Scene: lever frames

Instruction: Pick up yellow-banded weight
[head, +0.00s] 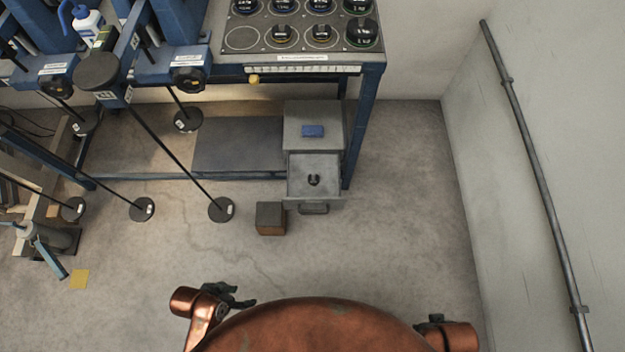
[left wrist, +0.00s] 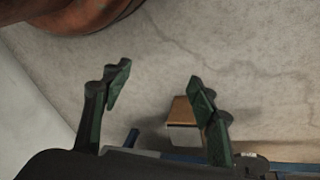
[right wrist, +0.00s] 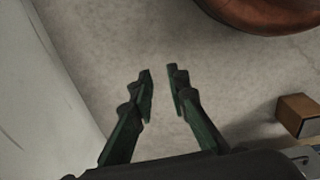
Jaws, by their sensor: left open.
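Several dark round weights sit on a tray (head: 262,44) on the bench at the top of the head view. A nearby weight (head: 362,33) has a green band. My left gripper (head: 240,297) is low in the head view, far from the tray. In the left wrist view its fingers (left wrist: 160,75) are wide apart and empty. In the right wrist view my right gripper (right wrist: 159,73) has a narrower gap between its fingers, with nothing held.
Under the bench, a grey drawer unit has an open drawer (head: 300,188) holding a small dark object (head: 314,180). A brown box (head: 271,219) stands on the floor. Dark-based rods (head: 221,209) slant at left. Floor at right is clear.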

